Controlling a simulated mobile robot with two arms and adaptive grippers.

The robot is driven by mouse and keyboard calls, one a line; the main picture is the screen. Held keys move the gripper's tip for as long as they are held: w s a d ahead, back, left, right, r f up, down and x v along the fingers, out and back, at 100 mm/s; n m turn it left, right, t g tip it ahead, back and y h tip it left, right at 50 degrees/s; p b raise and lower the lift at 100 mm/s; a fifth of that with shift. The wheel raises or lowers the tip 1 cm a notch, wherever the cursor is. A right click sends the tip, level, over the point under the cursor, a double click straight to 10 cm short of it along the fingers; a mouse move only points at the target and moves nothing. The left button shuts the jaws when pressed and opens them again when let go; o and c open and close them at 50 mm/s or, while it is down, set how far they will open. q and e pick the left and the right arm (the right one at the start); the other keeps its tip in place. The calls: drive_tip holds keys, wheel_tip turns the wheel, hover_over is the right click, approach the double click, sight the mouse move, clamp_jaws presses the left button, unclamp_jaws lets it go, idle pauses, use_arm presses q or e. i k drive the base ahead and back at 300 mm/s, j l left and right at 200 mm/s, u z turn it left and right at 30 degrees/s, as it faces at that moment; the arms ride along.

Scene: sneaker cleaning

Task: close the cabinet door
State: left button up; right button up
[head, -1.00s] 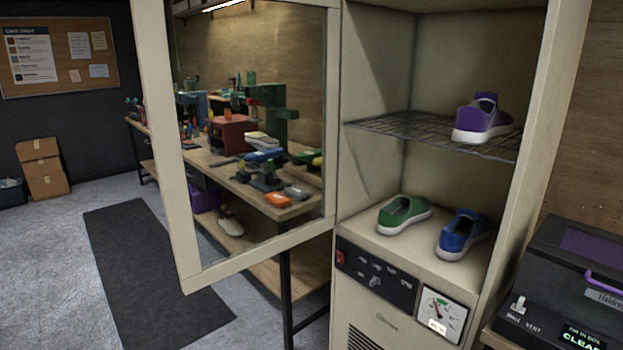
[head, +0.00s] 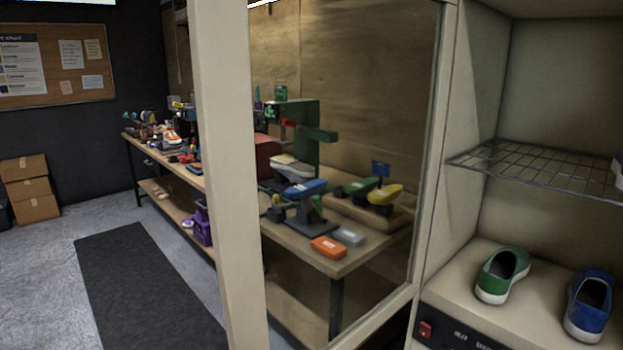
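The cabinet door (head: 229,190) is a cream frame with a clear pane, hinged on the left side of the cabinet (head: 452,200). It stands wide open, swung out toward me and to the left. The workbench shows through its pane. Inside the cabinet, a green shoe (head: 502,275) and a blue shoe (head: 589,306) stand on the lower floor. A purple shoe (head: 618,175) on the wire shelf (head: 540,169) is mostly cut off by the right picture edge. Neither of my grippers is in view.
A long workbench (head: 345,262) with tools and shoes stands behind the door. A dark mat (head: 142,285) lies on the grey floor at left, where there is free room. Cardboard boxes (head: 30,190) are stacked by the far wall. A red switch (head: 426,328) is below the cabinet floor.

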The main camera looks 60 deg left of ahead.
sight(219, 38)
drive_tip(key=k+j, duration=0.1)
drive_tip(key=j, duration=1.05)
drive_tip(key=k+j, duration=0.15)
drive_tip(key=j, duration=1)
